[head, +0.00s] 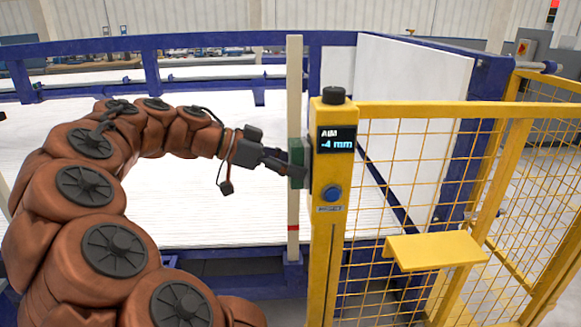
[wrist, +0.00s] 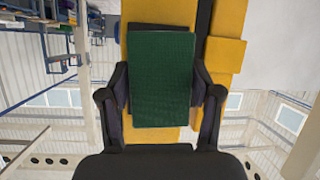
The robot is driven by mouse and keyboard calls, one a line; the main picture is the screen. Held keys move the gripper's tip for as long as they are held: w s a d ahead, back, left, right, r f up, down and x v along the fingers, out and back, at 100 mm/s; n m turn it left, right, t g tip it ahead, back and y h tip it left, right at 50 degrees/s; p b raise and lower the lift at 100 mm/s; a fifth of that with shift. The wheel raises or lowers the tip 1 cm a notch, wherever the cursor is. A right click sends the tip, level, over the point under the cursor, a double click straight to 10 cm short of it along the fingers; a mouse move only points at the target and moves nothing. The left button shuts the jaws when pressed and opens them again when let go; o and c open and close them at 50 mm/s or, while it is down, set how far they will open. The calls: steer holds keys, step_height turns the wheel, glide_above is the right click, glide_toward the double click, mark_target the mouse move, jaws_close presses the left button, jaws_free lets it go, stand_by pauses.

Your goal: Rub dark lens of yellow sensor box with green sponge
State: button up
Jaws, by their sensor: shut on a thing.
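My gripper (head: 285,163) is shut on the green sponge (head: 297,163). In the wrist view the sponge (wrist: 162,78) sits between the two fingers of my gripper (wrist: 160,95). The yellow sensor box (head: 333,150) tops a yellow post, with a display reading "AIM -4 mm" and a blue button below it. The sponge is at the left side of the box, against it or very close; I cannot tell if they touch. In the wrist view the yellow box (wrist: 227,55) shows behind the sponge. The dark lens is not clearly visible; the sponge hides most of that side.
A yellow mesh fence (head: 420,180) runs right from the post, with a small yellow shelf (head: 436,251) on it. A pale upright post (head: 294,220) stands behind the sponge. A blue-framed bed (head: 200,215) with a white ribbed surface lies behind my arm.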

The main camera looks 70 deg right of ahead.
steer(key=shift+w+d+r, duration=0.25)
steer(key=shift+d, duration=0.25)
steer(key=shift+w+d+r, duration=0.25)
steer(key=shift+d, duration=0.25)
steer(key=shift+w+d+r, duration=0.25)
steer(key=shift+d, duration=0.25)
steer(key=shift+s+a+f+b, duration=0.1)
steer(key=shift+s+a+b, duration=0.2)
steer(key=shift+a, duration=0.2)
steer(key=shift+s+a+b, duration=0.15)
steer(key=shift+a+b, duration=0.2)
steer(key=shift+a, duration=0.1)
steer(key=shift+s+a+b, duration=0.35)
steer(key=shift+a+b, duration=0.1)
steer(key=shift+a, duration=0.3)
steer(key=shift+s+a+b, duration=0.35)
steer(key=shift+a+b, duration=0.05)
steer(key=shift+a, duration=0.4)
steer(key=shift+s+a+b, duration=0.35)
steer(key=shift+a+b, duration=0.1)
steer(key=shift+a, duration=0.3)
